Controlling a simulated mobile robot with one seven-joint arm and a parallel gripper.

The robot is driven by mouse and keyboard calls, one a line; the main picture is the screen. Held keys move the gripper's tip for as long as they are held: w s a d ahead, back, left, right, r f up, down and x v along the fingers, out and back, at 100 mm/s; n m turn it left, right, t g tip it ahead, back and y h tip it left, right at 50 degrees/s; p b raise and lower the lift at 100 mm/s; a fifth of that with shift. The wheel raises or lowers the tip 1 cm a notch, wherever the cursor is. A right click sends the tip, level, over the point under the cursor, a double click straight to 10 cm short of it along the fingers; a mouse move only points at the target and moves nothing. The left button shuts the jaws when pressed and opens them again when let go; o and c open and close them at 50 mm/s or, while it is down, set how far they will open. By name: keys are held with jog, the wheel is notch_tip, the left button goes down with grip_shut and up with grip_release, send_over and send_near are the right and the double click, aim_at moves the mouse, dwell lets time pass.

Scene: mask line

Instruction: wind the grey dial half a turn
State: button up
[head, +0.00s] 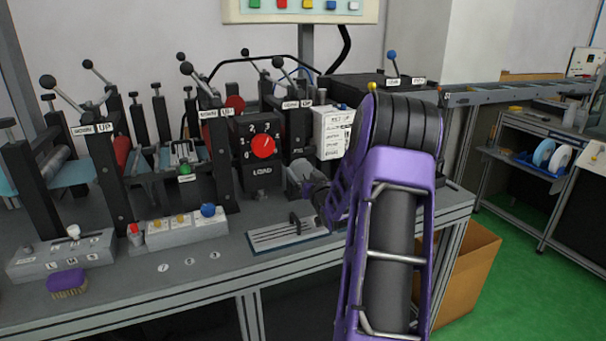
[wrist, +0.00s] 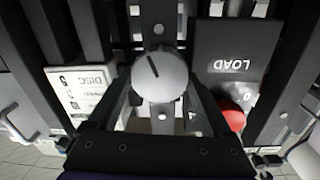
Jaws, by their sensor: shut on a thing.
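The grey dial (wrist: 160,77) sits in the middle of the wrist view, a round pale knob with a dark pointer line slanting to the upper left of that picture. My gripper (wrist: 160,95) is shut on it, with one dark finger at each side. In the head view the dial (head: 299,170) shows as a grey disc on the machine front, right of the LOAD panel. My gripper (head: 312,190) reaches it from the right and partly hides it. The pointer cannot be read in the head view.
A red LOAD knob (head: 263,146) is just left of the dial; it also shows in the wrist view (wrist: 233,117). A white labelled panel (head: 333,132) stands to the right. A slotted plate (head: 285,236) lies below on the bench. Black lever posts crowd the left.

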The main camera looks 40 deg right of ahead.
jog(key=shift+m, duration=1.8)
jog(key=o, duration=1.2)
jog(key=shift+c, duration=0.2)
jog(key=p+v, duration=0.1)
jog(key=v, duration=1.6)
jog(key=shift+s+r, duration=0.2)
jog(key=shift+s, duration=0.05)
